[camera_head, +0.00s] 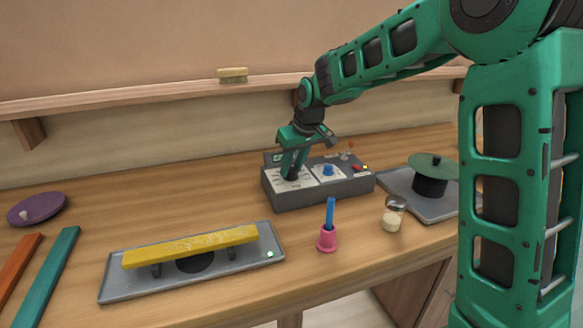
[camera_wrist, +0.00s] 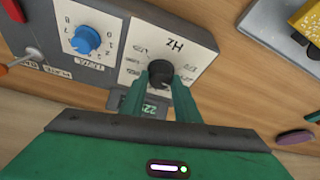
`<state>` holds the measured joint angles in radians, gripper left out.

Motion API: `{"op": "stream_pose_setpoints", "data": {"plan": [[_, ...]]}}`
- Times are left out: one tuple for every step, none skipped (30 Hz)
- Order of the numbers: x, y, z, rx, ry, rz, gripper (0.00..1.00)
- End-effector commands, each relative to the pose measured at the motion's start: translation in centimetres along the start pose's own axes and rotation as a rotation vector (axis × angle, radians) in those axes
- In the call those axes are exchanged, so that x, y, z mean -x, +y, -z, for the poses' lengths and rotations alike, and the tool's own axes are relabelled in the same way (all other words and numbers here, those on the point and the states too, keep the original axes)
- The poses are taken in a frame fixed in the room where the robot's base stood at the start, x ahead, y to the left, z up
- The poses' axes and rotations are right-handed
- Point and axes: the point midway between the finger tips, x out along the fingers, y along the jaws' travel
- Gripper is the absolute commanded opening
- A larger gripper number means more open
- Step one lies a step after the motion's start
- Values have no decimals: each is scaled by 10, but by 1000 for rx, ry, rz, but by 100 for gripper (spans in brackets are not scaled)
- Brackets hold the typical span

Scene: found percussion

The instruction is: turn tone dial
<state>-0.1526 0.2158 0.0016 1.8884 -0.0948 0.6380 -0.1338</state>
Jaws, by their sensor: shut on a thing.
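A grey control box (camera_head: 322,196) stands on the wooden bench. The black tone dial sits on its white Hz panel, at the left in the head view, largely covered by my gripper (camera_head: 290,172). In the wrist view the black dial (camera_wrist: 160,72) lies between the tips of my green gripper (camera_wrist: 157,84), and the jaws are shut on it. A small display (camera_wrist: 150,107) partly shows between the fingers, with digits only partly readable. A blue knob (camera_wrist: 87,40) sits on the neighbouring white panel; it also shows in the head view (camera_head: 327,170).
A tray (camera_head: 112,289) with a yellow bar (camera_head: 190,246) lies front left. A pink holder (camera_head: 327,240) with a blue stick and a small jar (camera_head: 392,218) stand before the box. A green disc (camera_head: 433,162) on a black drum stands right. A purple dish (camera_head: 40,207) lies far left.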

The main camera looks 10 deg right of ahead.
Motion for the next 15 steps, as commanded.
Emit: {"op": "stream_pose_setpoints", "data": {"plan": [[0,0,0,-13,1,-6,6],[0,0,0,-23,1,-11,6],[0,0,0,-38,1,-17,6],[0,0,0,-51,1,-22,6],[0,0,0,-66,1,-29,6],[0,-1,0,-87,1,-38,6],[0,-1,0,-105,2,-45,6],[0,-1,0,-124,2,-53,6],[0,-1,1,-149,2,-63,6],[0,-1,1,-170,2,-72,6],[0,-2,1,-188,2,-79,6],[0,-2,1,-214,2,-90,6],[0,-2,1,-234,2,-98,6],[0,-2,1,-253,2,-107,6],[0,-2,1,-279,2,-117,6]]}}
